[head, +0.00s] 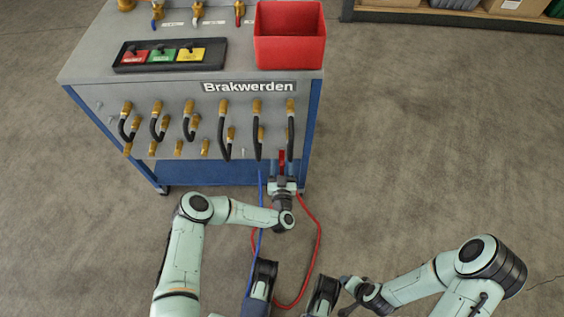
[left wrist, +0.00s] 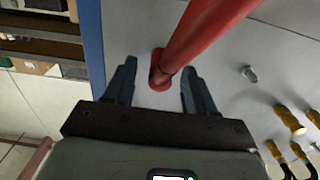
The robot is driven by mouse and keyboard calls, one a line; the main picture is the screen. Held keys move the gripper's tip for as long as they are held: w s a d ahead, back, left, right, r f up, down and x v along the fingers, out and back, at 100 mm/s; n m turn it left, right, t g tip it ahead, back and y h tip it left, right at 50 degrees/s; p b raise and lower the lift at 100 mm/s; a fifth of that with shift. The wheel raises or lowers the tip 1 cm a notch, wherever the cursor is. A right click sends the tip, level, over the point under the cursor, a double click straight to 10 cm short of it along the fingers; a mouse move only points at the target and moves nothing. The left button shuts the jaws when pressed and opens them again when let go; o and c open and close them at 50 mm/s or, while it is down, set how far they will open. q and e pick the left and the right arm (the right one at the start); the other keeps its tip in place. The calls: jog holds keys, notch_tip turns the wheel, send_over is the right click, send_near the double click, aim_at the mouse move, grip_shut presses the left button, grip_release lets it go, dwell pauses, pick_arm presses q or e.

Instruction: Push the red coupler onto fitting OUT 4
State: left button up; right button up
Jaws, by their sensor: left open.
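The red coupler (head: 282,158) is at the lower right of the grey front panel, just ahead of my left gripper (head: 283,180). In the left wrist view the red coupler (left wrist: 200,40) is a thick red tube. Its far end lies against or close to the panel, between the jaws; whether it is seated on a fitting I cannot tell. My left gripper (left wrist: 158,85) is open, one finger on each side of the coupler and apart from it. A red hose (head: 318,240) loops down below the gripper. No label OUT 4 is readable. My right gripper (head: 347,292) is low in the head view; its jaws are unclear.
The bench panel (head: 220,95), marked Brakwerden, carries several brass fittings (head: 190,107) with black hoses. A red bin (head: 289,36) and a black tray (head: 170,55) with coloured tags stand on top. A blue hose (head: 260,215) hangs beside the gripper. Floor to the right is clear.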

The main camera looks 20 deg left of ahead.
aim_at(282, 166)
pick_arm(q)
grip_shut()
jog(key=shift+s, duration=0.15)
jog(key=shift+p+v, duration=1.6)
jog(key=shift+v, duration=0.8)
